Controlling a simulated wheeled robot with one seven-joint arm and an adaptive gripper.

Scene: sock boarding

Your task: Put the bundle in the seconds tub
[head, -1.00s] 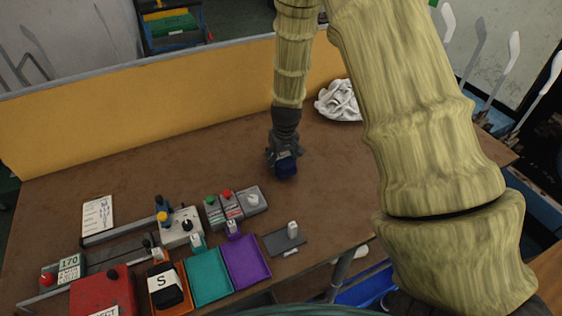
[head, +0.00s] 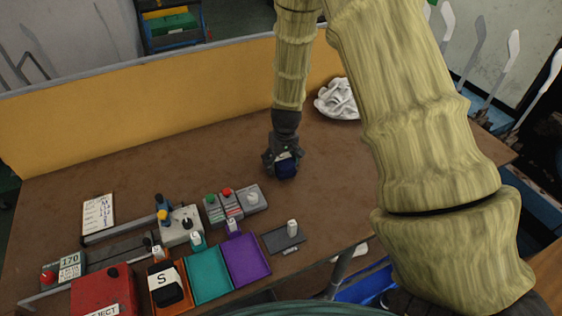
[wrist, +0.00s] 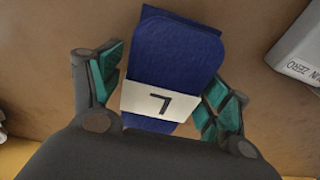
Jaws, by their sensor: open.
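The bundle (wrist: 178,60) is a dark blue folded piece with a white paper band lettered L, seen upside down in the wrist view. It also shows in the head view (head: 286,169), partly covered by my gripper (head: 283,160). In the wrist view my gripper (wrist: 165,68) is open, with a teal-padded finger on each side of the bundle. The right finger is close to the band; I cannot tell whether it touches. I cannot tell which container is the seconds tub; no such label is readable.
Orange (head: 169,291), teal (head: 209,286) and purple (head: 246,261) trays line the front edge, beside a red reject box (head: 103,292). A white crumpled heap (head: 336,99) lies at the back. A blue container (head: 364,290) is below the table.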

